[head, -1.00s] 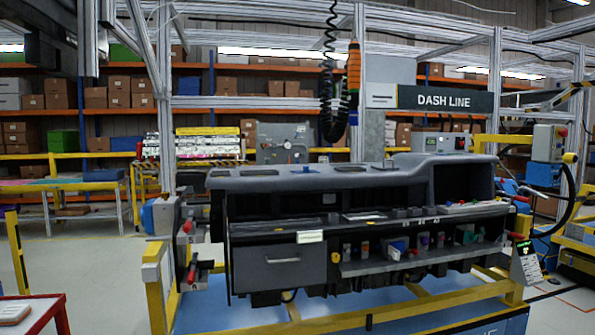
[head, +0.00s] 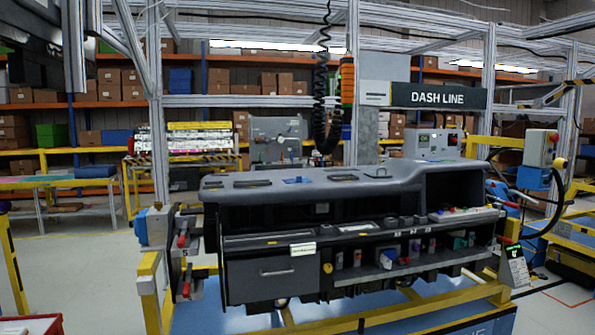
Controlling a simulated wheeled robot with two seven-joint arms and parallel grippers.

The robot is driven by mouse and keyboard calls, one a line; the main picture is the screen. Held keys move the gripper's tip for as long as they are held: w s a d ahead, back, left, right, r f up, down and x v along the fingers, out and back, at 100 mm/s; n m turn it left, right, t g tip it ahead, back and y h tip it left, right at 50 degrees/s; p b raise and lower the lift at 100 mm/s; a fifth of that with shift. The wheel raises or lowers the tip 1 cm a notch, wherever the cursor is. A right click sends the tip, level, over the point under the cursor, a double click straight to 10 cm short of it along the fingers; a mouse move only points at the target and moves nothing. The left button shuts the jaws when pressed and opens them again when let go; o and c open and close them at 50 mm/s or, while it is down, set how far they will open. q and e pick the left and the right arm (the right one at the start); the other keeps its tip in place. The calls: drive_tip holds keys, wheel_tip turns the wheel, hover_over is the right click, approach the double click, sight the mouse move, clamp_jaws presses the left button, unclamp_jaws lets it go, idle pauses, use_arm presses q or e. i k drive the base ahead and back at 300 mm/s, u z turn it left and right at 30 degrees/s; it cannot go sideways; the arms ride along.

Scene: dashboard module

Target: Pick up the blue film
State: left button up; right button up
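A small flat blue piece (head: 297,180) lies on the top of the dark grey dashboard module (head: 420,178), between dark openings. It is too small to tell for sure that it is the blue film. A small blue item (head: 386,259) also stands among other small parts on the module's lower shelf. Neither of my grippers is in view.
The module sits in a yellow frame (head: 150,285) over a blue base. A grey drawer (head: 290,278) is at its front left. A coiled black cable with an orange tool (head: 347,82) hangs behind it. Open floor (head: 85,270) lies to the left.

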sight(299, 180)
drive_tip(key=z, duration=1.4)
drive_tip(key=i, duration=2.7)
drive_tip(key=u, duration=1.05)
